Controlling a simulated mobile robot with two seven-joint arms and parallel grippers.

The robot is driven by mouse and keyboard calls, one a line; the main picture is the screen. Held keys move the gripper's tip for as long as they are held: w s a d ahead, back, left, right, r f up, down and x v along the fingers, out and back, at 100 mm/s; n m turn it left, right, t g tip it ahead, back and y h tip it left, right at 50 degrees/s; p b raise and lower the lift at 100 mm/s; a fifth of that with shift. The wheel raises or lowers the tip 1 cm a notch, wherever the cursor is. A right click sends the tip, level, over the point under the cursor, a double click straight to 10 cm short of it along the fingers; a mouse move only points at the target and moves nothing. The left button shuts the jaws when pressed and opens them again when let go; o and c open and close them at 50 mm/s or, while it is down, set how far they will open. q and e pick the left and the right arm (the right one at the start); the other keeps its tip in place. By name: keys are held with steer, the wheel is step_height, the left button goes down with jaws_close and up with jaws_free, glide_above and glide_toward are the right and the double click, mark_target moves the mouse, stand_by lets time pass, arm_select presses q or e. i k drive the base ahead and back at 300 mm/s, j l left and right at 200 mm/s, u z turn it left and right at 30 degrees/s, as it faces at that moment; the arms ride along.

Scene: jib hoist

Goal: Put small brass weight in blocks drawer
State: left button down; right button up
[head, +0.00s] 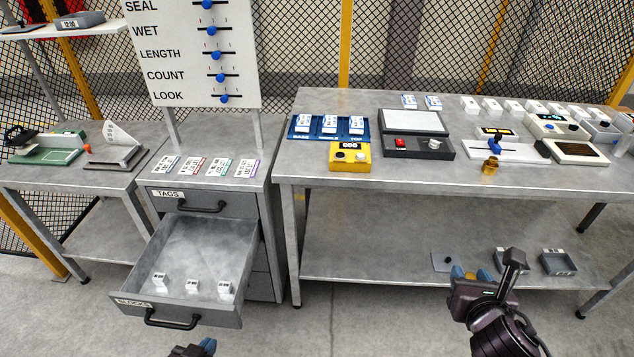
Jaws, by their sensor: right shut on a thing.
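The blocks drawer (240,262) is pulled open below the shut tags drawer in the grey cabinet. Several small white blocks lie near its front. My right gripper (470,274) is in front of the right table's lower shelf, right of the drawer and well apart from it. It is shut on a small brass-coloured thing, mostly hidden between the fingers, that looks like the small brass weight. Another brass piece (490,165) stands on the right tabletop. My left gripper (204,348) shows only partly at the bottom edge, in front of the drawer; its opening is hidden.
The right table (380,178) holds a blue tray (330,136), a yellow device (350,156), a scale (414,147) and several instruments. Small trays (558,262) sit on its lower shelf. Tag cards lie on the cabinet top. The floor between drawer and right gripper is clear.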

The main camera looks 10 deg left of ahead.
mark_target(221, 267)
steer(key=k+j, duration=0.1)
steer(key=j, duration=0.65)
steer(key=k+j, duration=0.15)
steer(key=j, duration=0.2)
steer(key=k+j, duration=0.1)
steer(key=j, duration=1.05)
steer(key=i+j, duration=0.1)
steer(key=j, duration=0.65)
steer(key=i+j, duration=0.15)
steer(key=j, duration=0.15)
steer(key=i+j, duration=0.15)
steer(key=j, duration=0.2)
steer(key=i+j, duration=0.2)
steer(key=j+z, duration=0.05)
steer(key=j, duration=0.05)
